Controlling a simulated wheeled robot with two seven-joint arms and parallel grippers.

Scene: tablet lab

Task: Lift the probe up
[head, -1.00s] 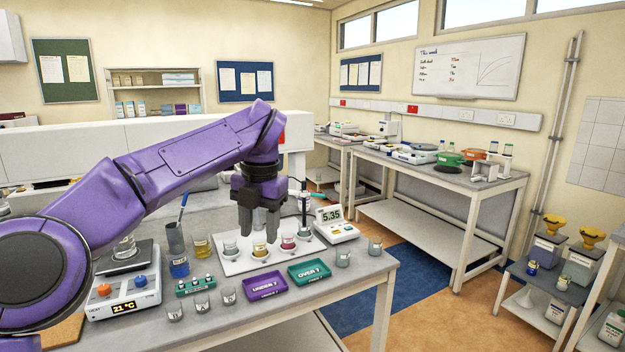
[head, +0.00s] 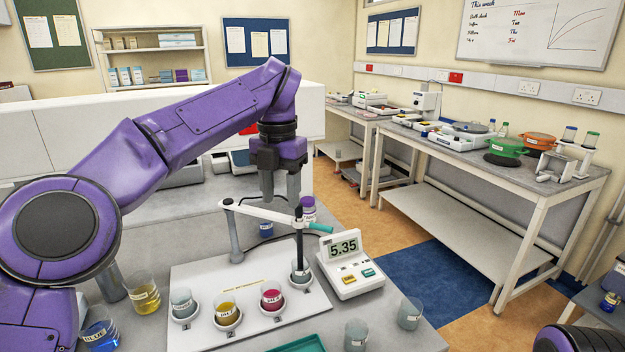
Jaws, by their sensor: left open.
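The probe (head: 299,238) is a dark upright rod with its lower end in the rightmost beaker (head: 300,274) on the white tray. It hangs from a white arm (head: 262,213) with a teal handle (head: 320,228), carried by a grey post (head: 235,238). My left gripper (head: 281,193) is open and points down, above the white arm and left of the probe's top. It looks empty, and I cannot tell whether it touches the arm. My right gripper is out of view.
The meter (head: 350,265) reading 5.35 stands right of the probe. Beakers with yellow (head: 227,309) and pink (head: 271,295) liquid share the white tray (head: 205,272). A purple-capped bottle (head: 308,208) stands behind the probe. Loose beakers (head: 410,312) stand at the front right.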

